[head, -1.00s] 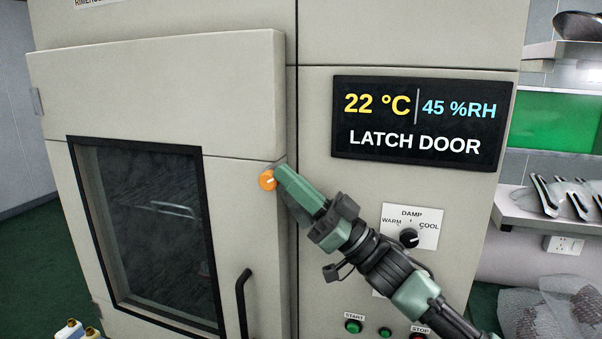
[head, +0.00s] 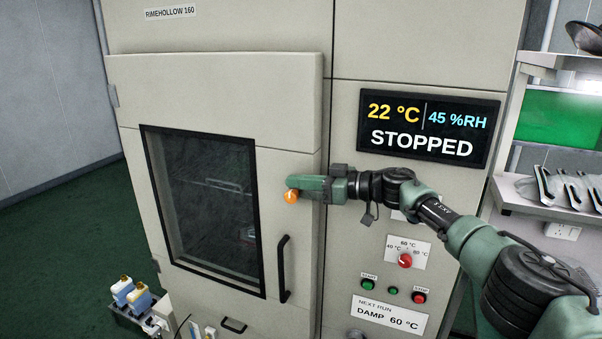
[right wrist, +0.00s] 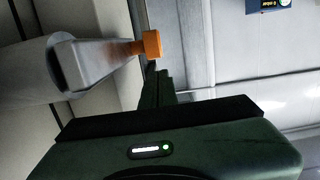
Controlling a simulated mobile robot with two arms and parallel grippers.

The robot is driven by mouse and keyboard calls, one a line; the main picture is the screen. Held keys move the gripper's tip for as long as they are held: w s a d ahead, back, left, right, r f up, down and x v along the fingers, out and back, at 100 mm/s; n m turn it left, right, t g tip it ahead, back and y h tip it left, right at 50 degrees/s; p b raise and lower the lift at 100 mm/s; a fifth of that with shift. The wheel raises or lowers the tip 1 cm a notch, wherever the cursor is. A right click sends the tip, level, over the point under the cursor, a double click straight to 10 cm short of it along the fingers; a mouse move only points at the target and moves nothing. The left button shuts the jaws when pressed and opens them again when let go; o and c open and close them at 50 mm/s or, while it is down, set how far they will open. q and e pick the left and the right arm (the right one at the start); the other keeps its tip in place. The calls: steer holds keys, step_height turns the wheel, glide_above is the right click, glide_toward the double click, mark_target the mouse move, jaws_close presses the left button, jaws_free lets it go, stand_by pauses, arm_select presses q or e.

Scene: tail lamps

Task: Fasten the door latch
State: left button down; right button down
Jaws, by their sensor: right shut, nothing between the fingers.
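The chamber door (head: 225,100) looks closed against the cabinet, with a dark window and a black bar handle (head: 284,268). The latch's orange tip (head: 291,196) shows at the door's right side, just below my right fingertips; its lever is hidden there. In the right wrist view the latch (right wrist: 95,62) is a grey tapered lever ending in the orange tip (right wrist: 152,44). My right gripper (head: 297,187) is shut and empty, right beside the latch; I cannot tell whether they touch. The display (head: 428,128) reads STOPPED. My left gripper is out of view.
A red-pointer dial (head: 405,261), a green START button (head: 368,285) and a red STOP button (head: 419,297) sit below my right arm. Bottles (head: 130,292) stand low at left. A shelf (head: 540,205) stands at right. The floor at left is clear.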

steer(key=shift+w+a+f+h, duration=0.1)
steer(key=shift+w+f+h, duration=0.1)
steer(key=shift+f+h, duration=0.15)
steer(key=shift+a, duration=0.1)
steer(key=shift+s+h, duration=0.2)
steer(key=shift+h, duration=0.05)
steer(key=shift+f, duration=0.1)
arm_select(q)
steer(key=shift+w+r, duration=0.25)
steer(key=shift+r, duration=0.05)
arm_select(e)
steer(key=shift+w, duration=0.1)
